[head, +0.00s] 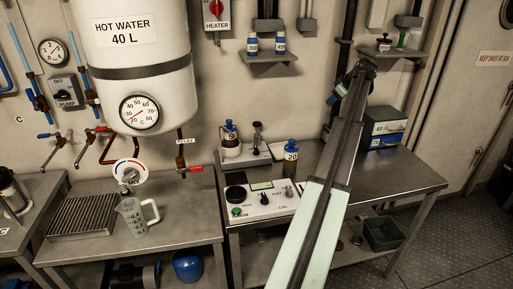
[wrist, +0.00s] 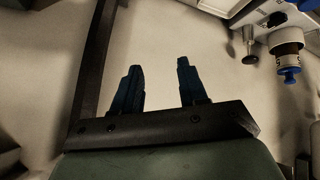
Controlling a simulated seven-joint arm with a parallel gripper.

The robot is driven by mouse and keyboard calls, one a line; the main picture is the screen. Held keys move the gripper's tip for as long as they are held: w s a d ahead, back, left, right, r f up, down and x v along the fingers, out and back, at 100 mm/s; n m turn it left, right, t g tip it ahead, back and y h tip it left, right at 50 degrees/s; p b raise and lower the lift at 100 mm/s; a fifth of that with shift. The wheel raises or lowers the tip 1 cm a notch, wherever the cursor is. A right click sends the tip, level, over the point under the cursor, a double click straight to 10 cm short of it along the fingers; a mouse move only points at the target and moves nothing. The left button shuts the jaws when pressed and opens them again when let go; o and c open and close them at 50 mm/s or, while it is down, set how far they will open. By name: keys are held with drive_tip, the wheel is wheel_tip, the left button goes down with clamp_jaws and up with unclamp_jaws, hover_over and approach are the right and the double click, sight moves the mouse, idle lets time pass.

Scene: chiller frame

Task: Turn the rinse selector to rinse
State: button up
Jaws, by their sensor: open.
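No label reading "rinse" is legible, so I cannot tell for sure which control is the rinse selector. A white control box (head: 262,200) on the middle bench has a small display, a green button and dark knobs, including a black knob (head: 264,199) at its front. A round white mixing dial (head: 128,172) with red and blue marks sits below the hot water tank. My gripper (wrist: 160,65) is open and empty, its two dark fingers apart over a pale surface. In the head view my gripper (head: 336,95) is high above the bench, far from both controls.
A dark blue-capped bottle (head: 291,158) stands behind the control box. A measuring jug (head: 133,216) and a drain grate (head: 84,215) are on the left bench. A green-and-blue box (head: 384,128) stands at the back right. The right bench front is largely clear.

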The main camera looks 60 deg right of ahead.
drive_tip(key=w+r, duration=0.3)
drive_tip(key=w, duration=0.2)
drive_tip(key=m+g+y, duration=0.1)
drive_tip(key=m+g, duration=0.2)
drive_tip(key=m, duration=0.3)
hover_over(256, 148)
drive_tip(key=s+a, duration=0.4)
wheel_tip(256, 148, down, 13)
drive_tip(key=x, duration=1.3)
drive_tip(key=shift+s, duration=0.1)
clamp_jaws()
